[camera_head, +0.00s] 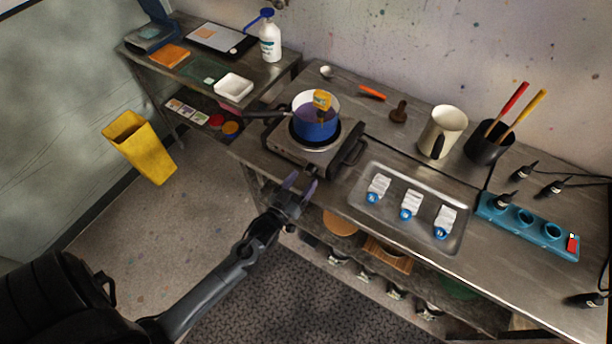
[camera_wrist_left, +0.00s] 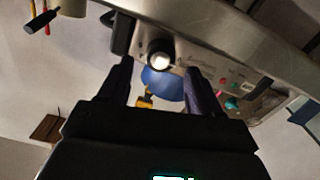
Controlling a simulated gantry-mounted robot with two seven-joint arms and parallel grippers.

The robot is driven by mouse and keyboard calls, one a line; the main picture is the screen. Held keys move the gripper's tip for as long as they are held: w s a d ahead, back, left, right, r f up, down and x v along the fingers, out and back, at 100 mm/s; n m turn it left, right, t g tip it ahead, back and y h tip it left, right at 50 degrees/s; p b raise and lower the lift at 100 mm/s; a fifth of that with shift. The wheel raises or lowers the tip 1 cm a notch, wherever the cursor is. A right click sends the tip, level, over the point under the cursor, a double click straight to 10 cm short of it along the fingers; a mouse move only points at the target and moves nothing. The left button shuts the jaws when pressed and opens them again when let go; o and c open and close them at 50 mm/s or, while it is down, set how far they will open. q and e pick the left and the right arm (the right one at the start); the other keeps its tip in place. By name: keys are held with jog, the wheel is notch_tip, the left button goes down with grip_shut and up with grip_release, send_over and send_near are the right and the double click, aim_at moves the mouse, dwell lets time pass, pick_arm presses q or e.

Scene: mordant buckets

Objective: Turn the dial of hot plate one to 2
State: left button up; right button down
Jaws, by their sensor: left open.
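The hot plate (camera_head: 281,146) is a grey metal unit on the workbench, with a blue pot (camera_head: 315,129) on top. In the left wrist view its dial (camera_wrist_left: 160,58) is a round knob with a pale face and dark rim on the front panel (camera_wrist_left: 210,68). My left gripper (camera_head: 299,184) is open and empty just in front of the hot plate's front side. In the wrist view its two fingers (camera_wrist_left: 160,82) point at the panel, with the dial between their directions. Contact with the dial cannot be told, nor can its setting. My right gripper is not in view.
A metal tray (camera_head: 350,211) with several white packets lies right of the hot plate. A white mug (camera_head: 443,130), a dark pot with two sticks (camera_head: 487,143) and a blue rack (camera_head: 500,221) stand farther right. A yellow bin (camera_head: 141,147) stands left. Floor before the bench is open.

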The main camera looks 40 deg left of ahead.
aim_at(311, 171)
pick_arm(q)
jog(key=shift+w+a, duration=0.15)
jog(key=shift+w, duration=0.55)
jog(key=shift+w+a, duration=0.1)
jog(key=shift+w, duration=0.55)
jog(key=c, duration=1)
jog(key=shift+c, duration=0.2)
